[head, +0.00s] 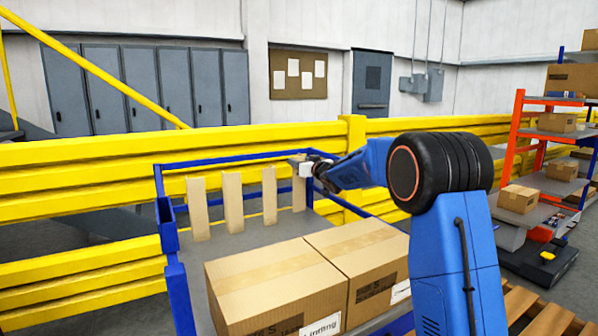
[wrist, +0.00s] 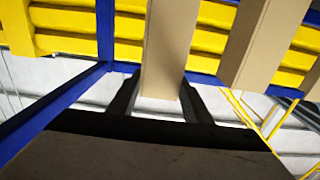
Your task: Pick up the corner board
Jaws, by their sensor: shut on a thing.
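Several tan corner boards stand upright in a row along the back of a blue-framed cart (head: 206,159). My gripper (head: 301,166) is at the top of the rightmost corner board (head: 299,194) and is shut on it. In the wrist view, this board (wrist: 170,40) runs between the two dark fingers of my gripper (wrist: 161,86). The other boards (head: 232,203) stand to its left in the head view, apart from it. Whether the held board's lower end touches the cart's grey deck (head: 222,243) is unclear.
Two closed cartons (head: 275,283) stand on the cart in front of the boards. A yellow guard rail (head: 90,155) runs close behind the cart. An orange rack (head: 517,125) with boxes stands at the right, beside a wooden pallet (head: 545,320).

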